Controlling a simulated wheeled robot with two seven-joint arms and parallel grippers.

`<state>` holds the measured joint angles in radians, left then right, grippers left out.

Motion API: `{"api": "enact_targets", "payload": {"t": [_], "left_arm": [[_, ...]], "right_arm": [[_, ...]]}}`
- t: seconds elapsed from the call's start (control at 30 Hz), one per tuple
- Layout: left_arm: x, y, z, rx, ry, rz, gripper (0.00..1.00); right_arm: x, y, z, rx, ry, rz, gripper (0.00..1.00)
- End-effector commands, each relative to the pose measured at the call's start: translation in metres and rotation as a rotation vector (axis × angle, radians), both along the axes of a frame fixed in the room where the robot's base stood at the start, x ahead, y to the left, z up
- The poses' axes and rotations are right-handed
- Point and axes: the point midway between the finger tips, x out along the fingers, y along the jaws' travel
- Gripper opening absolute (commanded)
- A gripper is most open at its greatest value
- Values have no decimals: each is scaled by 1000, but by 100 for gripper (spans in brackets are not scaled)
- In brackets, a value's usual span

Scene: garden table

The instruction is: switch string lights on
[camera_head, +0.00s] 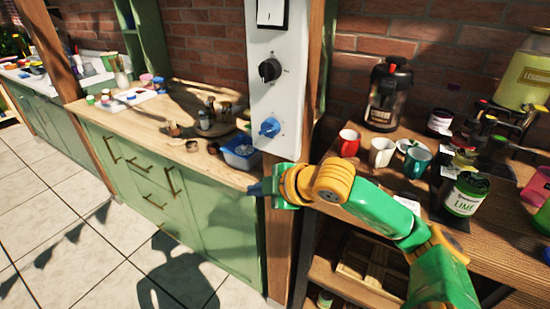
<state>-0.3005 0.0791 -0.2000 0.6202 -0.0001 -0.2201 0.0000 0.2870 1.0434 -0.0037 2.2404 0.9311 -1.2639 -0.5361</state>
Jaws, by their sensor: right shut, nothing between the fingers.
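A white control panel (283,95) is fixed to a wooden post. It carries a switch with a white rocker (269,12) in a dark frame at the top, cut by the picture's edge. Below it are a black rotary knob (269,69) and a blue rotary knob (269,127). My right gripper (256,188) is shut and empty, in front of the post below the panel, apart from the switch and knobs. The string lights cannot be made out. My left gripper is out of view.
A wooden counter (140,113) on green cabinets holds a blue tub (240,152) and small items. On the right, a wooden table (480,222) holds mugs, a black flask (387,95), a lime bottle (465,194) and a drink dispenser (525,75). Open tiled floor lies left.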

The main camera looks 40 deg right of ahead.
Motion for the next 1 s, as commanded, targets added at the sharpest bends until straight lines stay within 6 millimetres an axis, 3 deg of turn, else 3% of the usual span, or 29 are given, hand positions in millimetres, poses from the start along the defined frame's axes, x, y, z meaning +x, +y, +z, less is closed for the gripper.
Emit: {"api": "enact_targets", "payload": {"t": [0.03, 0.1, 0.2, 0.3, 0.4, 0.53, 0.77, 0.87, 1.0], "left_arm": [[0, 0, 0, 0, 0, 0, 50], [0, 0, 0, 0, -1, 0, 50], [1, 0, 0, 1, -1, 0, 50], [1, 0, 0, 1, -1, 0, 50], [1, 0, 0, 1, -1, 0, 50], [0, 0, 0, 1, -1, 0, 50], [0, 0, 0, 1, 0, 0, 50], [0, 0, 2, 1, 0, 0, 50], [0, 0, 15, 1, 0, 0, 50]], "right_arm": [[7, -15, 51, -71, -97, 31, 0], [3, -29, 121, -150, -226, 74, 0], [-20, -41, 208, -240, -395, 103, 0], [-51, -46, 270, -304, -531, 111, 0], [-77, -47, 308, -342, -620, 111, 0], [-92, -46, 326, -361, -668, 111, 0], [-93, -46, 327, -361, -670, 112, 0], [-91, -45, 327, -360, -668, 112, 0], [-73, -43, 329, -360, -662, 114, 0]]}}
